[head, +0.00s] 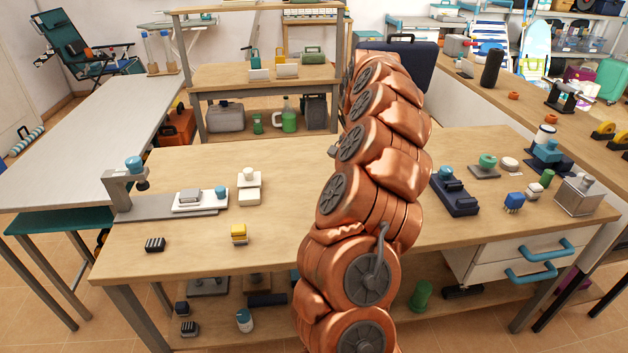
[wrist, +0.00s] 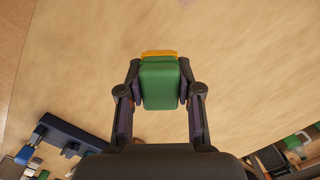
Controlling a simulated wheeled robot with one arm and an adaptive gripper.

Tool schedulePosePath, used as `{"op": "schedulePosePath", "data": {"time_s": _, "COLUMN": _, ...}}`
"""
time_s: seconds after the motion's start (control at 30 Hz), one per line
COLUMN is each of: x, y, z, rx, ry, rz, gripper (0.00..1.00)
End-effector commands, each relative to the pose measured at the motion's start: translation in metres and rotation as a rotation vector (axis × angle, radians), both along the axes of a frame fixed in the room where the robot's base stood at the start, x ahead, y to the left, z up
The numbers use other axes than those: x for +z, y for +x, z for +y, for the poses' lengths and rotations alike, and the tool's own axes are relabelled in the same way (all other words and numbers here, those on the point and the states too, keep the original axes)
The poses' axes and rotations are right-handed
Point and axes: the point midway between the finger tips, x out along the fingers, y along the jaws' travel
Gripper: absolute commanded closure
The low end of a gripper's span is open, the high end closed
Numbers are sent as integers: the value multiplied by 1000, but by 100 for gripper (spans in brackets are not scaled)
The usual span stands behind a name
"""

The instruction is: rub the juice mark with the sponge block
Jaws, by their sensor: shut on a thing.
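The sponge block (wrist: 159,84), green with a yellow-orange layer at its far end, is in my gripper (wrist: 160,88) in the wrist view. The two dark fingers are shut on its left and right sides. Light wood lies beyond and below it; I cannot tell whether the block touches the wood. A very faint pinkish tint (wrist: 183,3) shows at the top edge of the wrist view, and I cannot tell whether it is the juice mark.
On the bench's left stand a grey stand (head: 125,187), a white tray (head: 185,207), a yellow-topped block (head: 239,234) and a black brush (head: 155,245). On its right are a dark blue holder (head: 455,198) and a metal box (head: 578,197). The left-centre wood is mostly clear.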

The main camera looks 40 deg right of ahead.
Motion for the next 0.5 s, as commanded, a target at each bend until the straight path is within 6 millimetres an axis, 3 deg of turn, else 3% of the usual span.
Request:
{"op": "schedulePosePath", "data": {"time_s": 0.2, "x": 18, "y": 0, "z": 0, "rx": -2, "ry": 0, "rz": -2, "gripper": 98}}
{"op": "schedulePosePath", "data": {"time_s": 0.5, "x": 21, "y": 0, "z": 1, "rx": -1, "ry": 1, "rz": -1, "gripper": 98}}
